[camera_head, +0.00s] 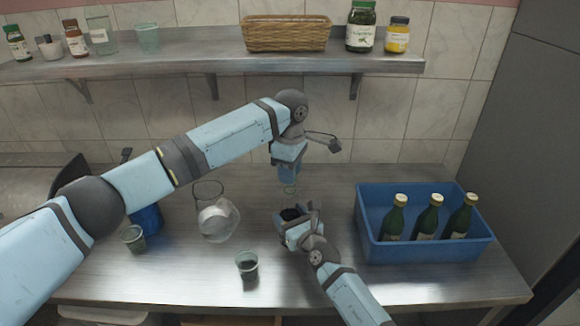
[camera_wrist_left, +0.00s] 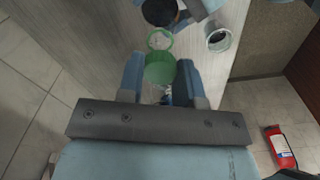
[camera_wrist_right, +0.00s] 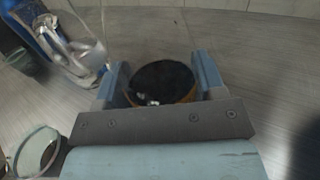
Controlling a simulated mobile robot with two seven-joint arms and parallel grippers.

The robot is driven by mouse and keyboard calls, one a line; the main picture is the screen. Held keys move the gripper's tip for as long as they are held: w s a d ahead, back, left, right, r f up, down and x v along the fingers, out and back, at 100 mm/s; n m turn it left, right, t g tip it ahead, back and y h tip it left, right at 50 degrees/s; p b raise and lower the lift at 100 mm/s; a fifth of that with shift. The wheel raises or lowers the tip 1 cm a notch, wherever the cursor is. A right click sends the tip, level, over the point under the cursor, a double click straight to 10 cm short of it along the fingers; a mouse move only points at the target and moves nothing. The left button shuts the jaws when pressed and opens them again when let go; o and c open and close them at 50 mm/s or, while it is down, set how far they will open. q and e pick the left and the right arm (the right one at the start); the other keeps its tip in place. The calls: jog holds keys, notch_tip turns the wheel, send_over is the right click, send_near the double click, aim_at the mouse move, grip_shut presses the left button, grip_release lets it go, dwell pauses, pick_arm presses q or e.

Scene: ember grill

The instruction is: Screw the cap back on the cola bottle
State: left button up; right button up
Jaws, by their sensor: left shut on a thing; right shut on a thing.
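My left gripper (camera_head: 288,174) points down and is shut on a green cap (camera_wrist_left: 160,68), which shows between its fingers in the left wrist view. My right gripper (camera_head: 297,215) is lower and nearer, shut on the cola bottle (camera_head: 290,214). The bottle shows as a dark round body with a brownish edge in the right wrist view (camera_wrist_right: 162,82). A thin green ring (camera_head: 290,190) shows between the two grippers, seemingly at the bottle's clear neck. It lies just beyond the cap in the left wrist view (camera_wrist_left: 160,38). Whether cap and neck touch cannot be told.
A glass jug (camera_head: 217,222) and a cup of dark liquid (camera_head: 247,266) stand left of my right gripper. Another cup (camera_head: 133,238) is further left. A blue crate (camera_head: 425,252) with green bottles is at right. A shelf (camera_head: 200,68) runs along the wall.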

dwell(0.4)
pick_arm(q)
jog(key=shift+f, duration=0.9)
jog(key=shift+f, duration=0.55)
